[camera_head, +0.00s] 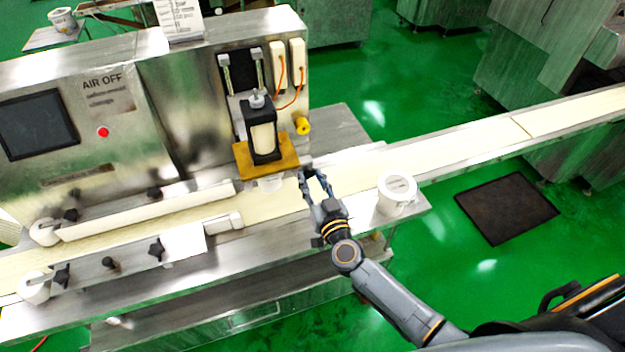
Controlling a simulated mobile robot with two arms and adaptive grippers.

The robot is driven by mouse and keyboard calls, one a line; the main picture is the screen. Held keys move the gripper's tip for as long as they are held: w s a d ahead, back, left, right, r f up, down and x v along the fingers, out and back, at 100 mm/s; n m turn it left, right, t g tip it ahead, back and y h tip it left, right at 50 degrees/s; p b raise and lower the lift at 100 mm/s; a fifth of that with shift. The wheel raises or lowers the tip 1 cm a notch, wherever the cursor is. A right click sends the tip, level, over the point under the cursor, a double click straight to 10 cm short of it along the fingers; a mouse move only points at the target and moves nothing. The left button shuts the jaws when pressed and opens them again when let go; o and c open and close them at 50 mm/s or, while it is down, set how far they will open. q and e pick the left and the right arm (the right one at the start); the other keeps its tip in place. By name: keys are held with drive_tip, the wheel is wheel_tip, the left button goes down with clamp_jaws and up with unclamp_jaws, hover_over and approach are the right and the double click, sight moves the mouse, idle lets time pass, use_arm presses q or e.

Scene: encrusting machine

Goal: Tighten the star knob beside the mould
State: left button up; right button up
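The mould unit, a dark block with a white front (263,138) on an orange-yellow plate (287,160), stands above the cream conveyor belt. A yellow knob (302,125) sits just right of it on the machine; its lobes are too small to make out. Black star-shaped knobs (156,249) are on the guide rails further left. My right gripper (314,174) is open and empty over the belt, right of the orange plate and below the yellow knob, apart from the knob. My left gripper is out of view.
A white roll-shaped container (397,193) stands on the machine's front edge, close right of my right gripper. The belt (460,142) runs clear to the upper right. A control panel with a dark screen (42,124) is at the left. A dark mat (506,208) lies on the green floor.

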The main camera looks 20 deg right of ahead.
drive_tip(key=shift+m, duration=0.5)
clamp_jaws()
drive_tip(key=shift+m, duration=0.6)
drive_tip(key=m, duration=0.2)
drive_tip(key=shift+m, duration=0.3)
drive_tip(key=m, duration=0.2)
drive_tip(key=shift+m, duration=0.4)
drive_tip(key=m, duration=0.3)
drive_tip(key=shift+m, duration=0.3)
drive_tip(key=m+b, duration=0.1)
drive_tip(key=m, duration=0.2)
drive_tip(key=shift+f+m, duration=0.1)
drive_tip(key=shift+m, duration=0.2)
drive_tip(key=m, duration=0.3)
drive_tip(key=shift+m+b, duration=0.3)
drive_tip(key=shift+b, duration=0.1)
unclamp_jaws()
drive_tip(key=m+b, duration=0.1)
drive_tip(key=m, duration=0.5)
drive_tip(key=shift+m, duration=0.4)
